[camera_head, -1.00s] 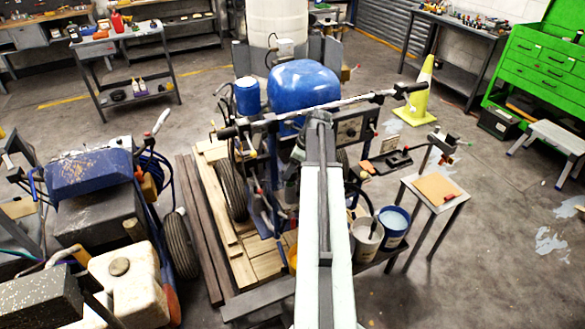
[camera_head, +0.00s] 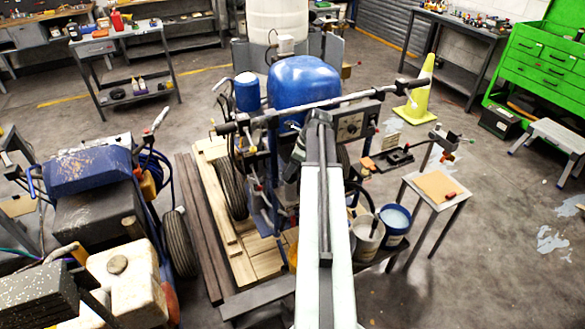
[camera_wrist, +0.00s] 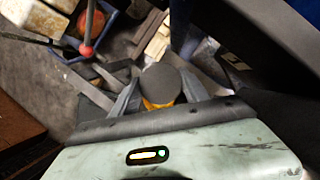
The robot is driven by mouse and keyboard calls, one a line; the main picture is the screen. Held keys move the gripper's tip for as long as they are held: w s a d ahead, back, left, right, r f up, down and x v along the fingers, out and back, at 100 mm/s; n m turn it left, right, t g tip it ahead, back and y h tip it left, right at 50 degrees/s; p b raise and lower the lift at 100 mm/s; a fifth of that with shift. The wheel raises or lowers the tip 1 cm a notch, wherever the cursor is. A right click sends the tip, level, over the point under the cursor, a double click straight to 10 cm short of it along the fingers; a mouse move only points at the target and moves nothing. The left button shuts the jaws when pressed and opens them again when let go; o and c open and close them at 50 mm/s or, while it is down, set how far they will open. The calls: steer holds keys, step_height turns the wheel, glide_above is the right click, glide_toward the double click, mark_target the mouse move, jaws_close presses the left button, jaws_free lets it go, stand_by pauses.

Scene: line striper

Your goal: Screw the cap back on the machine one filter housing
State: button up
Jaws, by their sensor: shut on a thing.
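In the wrist view my gripper (camera_wrist: 157,92) is shut on a dark grey round cap (camera_wrist: 160,80), with a finger on each side of it. A yellow-orange part (camera_wrist: 156,104) shows just below the cap; I cannot tell whether it belongs to the cap or to something behind it. In the head view my arm reaches to the middle line striper, with its blue tank (camera_head: 304,82) and handlebar (camera_head: 330,102). My gripper and the cap are hidden or too dark to make out there. I cannot make out the filter housing clearly in either view.
A second striper (camera_head: 95,205) stands at left, with a cream tank (camera_head: 125,285). Paint buckets (camera_head: 396,220) and a small side table (camera_head: 437,187) stand right of my arm. A yellow cone (camera_head: 420,90) stands behind. A red knob (camera_wrist: 86,50) shows in the wrist view.

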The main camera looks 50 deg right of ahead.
steer(key=shift+f, duration=0.25)
stand_by(0.3)
steer(key=shift+f+b, duration=0.5)
steer(key=shift+b, duration=0.15)
steer(key=shift+f, duration=0.15)
steer(key=shift+f+b, duration=0.25)
steer(key=shift+b, duration=0.15)
steer(key=shift+f+b, duration=0.4)
stand_by(0.8)
steer(key=o, duration=1.4)
steer(key=shift+c, duration=0.5)
